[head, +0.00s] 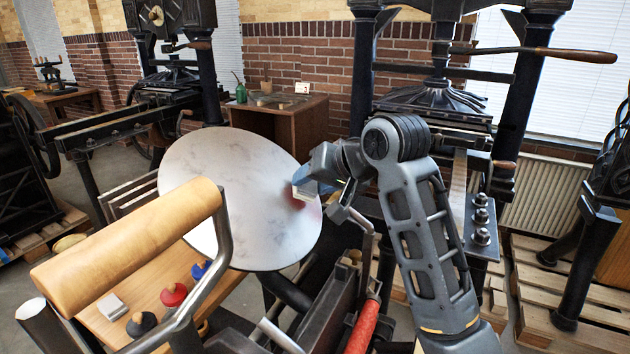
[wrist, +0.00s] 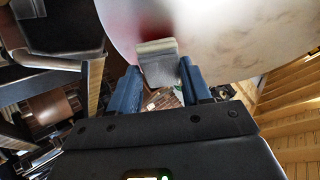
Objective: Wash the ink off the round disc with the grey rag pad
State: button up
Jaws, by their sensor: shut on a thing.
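The round disc (head: 225,190) is pale, grey-streaked and tilted, in the middle of the head view; it fills the top of the wrist view (wrist: 225,35). A faint red ink smear (head: 297,206) marks its right side, and dark red shows in the wrist view (wrist: 150,28). My gripper (head: 312,184) is at the disc's right edge. In the wrist view its blue fingers (wrist: 158,74) are shut on the grey rag pad (wrist: 157,62). The pad's end overlaps the red area; I cannot tell whether it touches the disc. The pad partly hides the smear.
Below, a wooden table (head: 150,290) holds a small grey-white block (head: 112,307) and red (head: 174,294), blue (head: 200,270) and black (head: 141,324) knobbed pieces. A red lever grip (head: 363,327) is below my gripper.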

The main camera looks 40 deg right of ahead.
jog(key=shift+w+a+f, duration=0.1)
jog(key=shift+w+f, duration=0.15)
jog(key=shift+f, duration=0.15)
jog(key=shift+s+a+r+p, duration=0.1)
jog(key=shift+s+a+p, duration=0.2)
jog(key=shift+a, duration=0.25)
jog(key=shift+s+a+p, duration=0.2)
jog(key=shift+a+p, duration=0.1)
jog(key=shift+a, duration=0.25)
jog(key=shift+w+d, duration=0.25)
jog(key=shift+d, duration=0.3)
jog(key=shift+w+d, duration=0.25)
jog(key=shift+d, duration=0.25)
